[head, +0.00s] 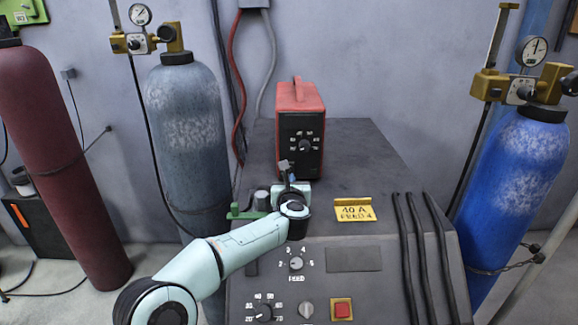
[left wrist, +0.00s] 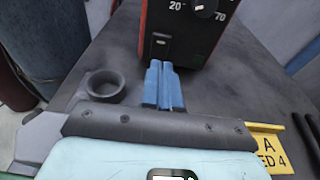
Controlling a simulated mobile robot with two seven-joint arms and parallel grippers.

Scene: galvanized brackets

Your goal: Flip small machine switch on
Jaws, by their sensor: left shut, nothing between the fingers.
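The small machine (head: 297,97) is a red box with a black front and a dial, standing on the large grey machine. It also shows at the top of the left wrist view (left wrist: 187,22). Its small black switch (left wrist: 160,43) is low on the left of the front face. I cannot tell its position for certain. My left gripper (head: 286,168) is shut and empty, just in front of the lower left of that face. In the left wrist view its blue fingers (left wrist: 162,76) lie together, tips just below the switch. Contact cannot be told. My right gripper is not in view.
The grey machine's top (head: 365,150) is clear to the right of the red box. A yellow label (head: 354,211) and black cables (head: 423,255) lie nearer the front. Gas cylinders stand at left (head: 188,130) and right (head: 517,165). A dark round cup (left wrist: 106,85) is left of my fingers.

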